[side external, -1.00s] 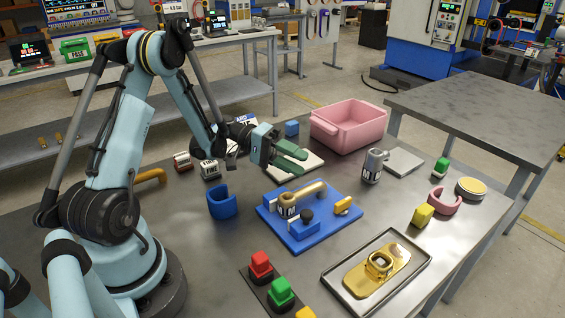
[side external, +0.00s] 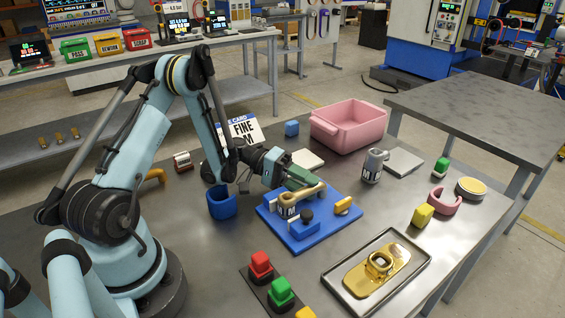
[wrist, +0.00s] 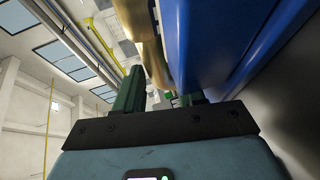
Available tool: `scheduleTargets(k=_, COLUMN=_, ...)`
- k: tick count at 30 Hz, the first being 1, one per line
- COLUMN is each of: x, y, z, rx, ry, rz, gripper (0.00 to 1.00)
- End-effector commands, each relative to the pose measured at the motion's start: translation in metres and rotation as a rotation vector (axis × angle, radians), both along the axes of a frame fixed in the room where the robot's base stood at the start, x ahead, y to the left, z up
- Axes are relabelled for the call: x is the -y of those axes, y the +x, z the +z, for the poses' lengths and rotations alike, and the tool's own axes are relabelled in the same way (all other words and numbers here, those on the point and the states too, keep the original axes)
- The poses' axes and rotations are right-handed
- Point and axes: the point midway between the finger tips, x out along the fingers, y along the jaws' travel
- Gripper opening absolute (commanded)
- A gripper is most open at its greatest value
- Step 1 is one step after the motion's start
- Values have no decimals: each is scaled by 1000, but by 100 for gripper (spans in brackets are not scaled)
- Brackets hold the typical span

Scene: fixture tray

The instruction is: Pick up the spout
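The spout (side external: 310,194) is a tan, brass-coloured bent tube lying on a blue fixture plate (side external: 325,228), with its thicker end towards the left. My gripper (side external: 303,181) is low beside the spout's far side, its green fingers close to the tube. In the wrist view the two green fingers (wrist: 160,95) stand apart, and the tan spout (wrist: 150,48) shows ahead of them beside the blue fixture (wrist: 205,40). The fingers do not look closed on it. Whether they touch the spout cannot be told.
A blue open ring holder (side external: 222,203) stands left of the fixture. A grey can (side external: 372,167) and a pink bin (side external: 349,126) are behind to the right. A metal tray (side external: 335,281) with a gold part (side external: 362,277) and red and green buttons (side external: 281,291) are in front.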

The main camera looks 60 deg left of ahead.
Motion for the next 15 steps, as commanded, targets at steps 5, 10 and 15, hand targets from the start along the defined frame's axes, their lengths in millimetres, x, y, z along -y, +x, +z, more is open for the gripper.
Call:
scheduleTargets(k=5, x=0, y=0, z=0, rx=0, ry=0, rz=0, gripper=27)
scheduleTargets(k=10, x=0, y=0, z=0, rx=0, ry=0, rz=0, gripper=1)
scheduleTargets(k=15, x=-1, y=0, z=0, rx=0, ry=0, rz=1, gripper=0)
